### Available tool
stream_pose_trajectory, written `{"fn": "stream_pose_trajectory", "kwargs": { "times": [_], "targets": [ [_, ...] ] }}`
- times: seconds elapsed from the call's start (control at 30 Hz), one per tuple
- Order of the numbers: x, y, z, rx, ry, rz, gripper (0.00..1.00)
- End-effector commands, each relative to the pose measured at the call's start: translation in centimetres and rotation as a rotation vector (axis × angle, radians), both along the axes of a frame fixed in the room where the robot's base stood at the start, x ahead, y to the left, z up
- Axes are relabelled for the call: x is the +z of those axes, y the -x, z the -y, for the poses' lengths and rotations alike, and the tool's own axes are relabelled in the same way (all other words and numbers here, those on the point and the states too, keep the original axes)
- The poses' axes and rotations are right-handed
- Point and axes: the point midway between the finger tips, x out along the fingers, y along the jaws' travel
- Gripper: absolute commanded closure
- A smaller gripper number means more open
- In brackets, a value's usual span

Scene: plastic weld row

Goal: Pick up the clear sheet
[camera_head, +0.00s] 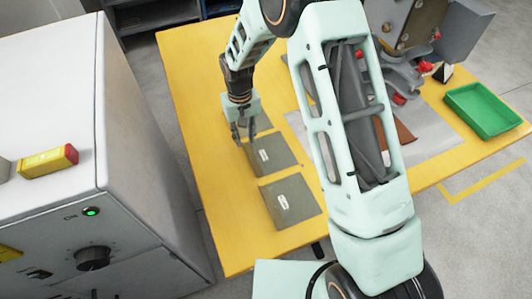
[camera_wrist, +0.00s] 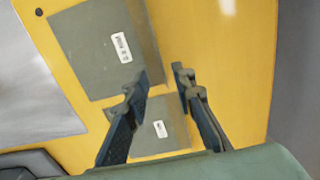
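Flat grey-green sheets with white labels lie in a row on the yellow table (camera_head: 225,245). The near one (camera_head: 291,201) and the middle one (camera_head: 271,156) show clearly; a third (camera_head: 262,118) is partly hidden behind my gripper (camera_head: 244,137). I cannot tell which is the clear sheet; the labels are too small to read. In the wrist view, one sheet (camera_wrist: 85,55) lies at upper left and another (camera_wrist: 170,139) lies below, between the fingers. My gripper (camera_wrist: 160,74) is open, fingertips apart with nothing held, low over the row. Whether it touches a sheet is unclear.
A white machine cabinet (camera_head: 50,100) stands left of the table. A grey mat (camera_head: 437,135) with a brown piece (camera_head: 404,134) lies right of the row, partly behind my arm. A green tray (camera_head: 484,108) and a grey press (camera_head: 410,30) are at the right.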

Motion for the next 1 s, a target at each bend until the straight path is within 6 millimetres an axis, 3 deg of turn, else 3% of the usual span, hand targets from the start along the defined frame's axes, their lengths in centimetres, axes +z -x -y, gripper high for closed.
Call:
{"fn": "stream_pose_trajectory", "kwargs": {
  "times": [0.2, 0.33, 0.6, 0.8, 1.0],
  "targets": [
    [-3.2, 0.3, -0.2, 0.001, 0.001, -0.003, 0.76],
    [-4.2, 0.3, -0.2, 0.002, 0.002, -0.001, 0.76],
    [-4.4, 0.2, -0.2, 0.001, 0.001, 0.000, 0.77],
    [-4.4, 0.2, -0.2, 0.001, 0.000, -0.001, 0.99],
    [-4.4, 0.2, -0.2, 0.001, 0.000, -0.001, 1.00]
  ]
}}
